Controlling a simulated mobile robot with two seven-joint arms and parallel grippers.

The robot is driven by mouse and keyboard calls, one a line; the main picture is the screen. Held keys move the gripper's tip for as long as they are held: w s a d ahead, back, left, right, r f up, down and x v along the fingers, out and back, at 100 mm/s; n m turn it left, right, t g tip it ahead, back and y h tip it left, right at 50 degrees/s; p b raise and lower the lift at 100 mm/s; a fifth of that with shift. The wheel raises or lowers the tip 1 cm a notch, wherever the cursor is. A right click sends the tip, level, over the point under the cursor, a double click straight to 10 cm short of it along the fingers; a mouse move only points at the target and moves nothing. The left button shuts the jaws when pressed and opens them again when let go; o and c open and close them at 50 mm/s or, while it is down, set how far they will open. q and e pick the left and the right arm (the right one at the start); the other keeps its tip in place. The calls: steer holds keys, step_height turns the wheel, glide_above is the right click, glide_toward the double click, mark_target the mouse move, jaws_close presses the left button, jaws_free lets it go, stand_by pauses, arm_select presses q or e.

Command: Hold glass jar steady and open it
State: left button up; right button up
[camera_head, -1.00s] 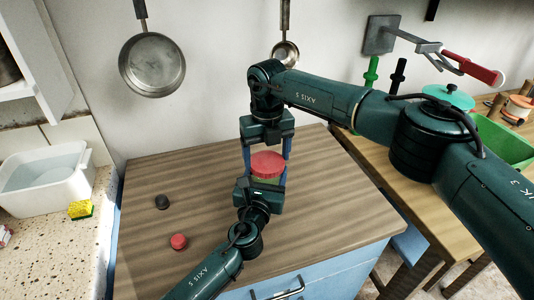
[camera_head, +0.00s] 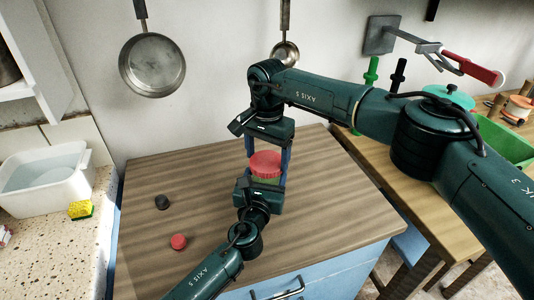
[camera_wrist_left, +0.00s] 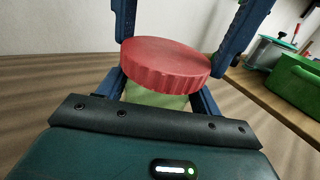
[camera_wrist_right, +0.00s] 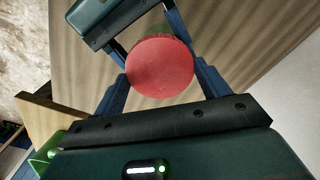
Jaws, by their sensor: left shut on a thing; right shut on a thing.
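The glass jar has a greenish body and a broad red ribbed lid (camera_head: 265,163). It stands upright over the wooden worktop. My left gripper (camera_head: 262,181) is shut on the jar body, low down and from the near side. The pale green body (camera_wrist_left: 155,97) shows under the lid (camera_wrist_left: 165,65) in the left wrist view. My right gripper (camera_head: 267,156) comes from above and is shut on the lid, a finger on each side. In the right wrist view the round lid top (camera_wrist_right: 160,67) lies between its fingers. The jar's base is hidden by my left gripper.
A black cap (camera_head: 162,202) and a red cap (camera_head: 179,242) lie on the worktop (camera_head: 200,190), left of the arms. A white basin (camera_head: 45,180) and yellow sponge (camera_head: 81,209) are at the left. Pans hang on the wall. A green bin (camera_head: 505,145) stands right.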

mark_target(267, 161)
steer(key=n, duration=0.3)
steer(key=shift+s+n, duration=0.1)
steer(key=shift+n, duration=0.3)
steer(key=shift+r, duration=0.15)
steer(key=shift+r, duration=0.95)
steer(key=shift+r, duration=2)
steer(key=shift+c, duration=0.2)
arm_select(q)
steer(key=o, duration=2)
steer(key=shift+c, duration=0.2)
steer(key=shift+s, duration=0.15)
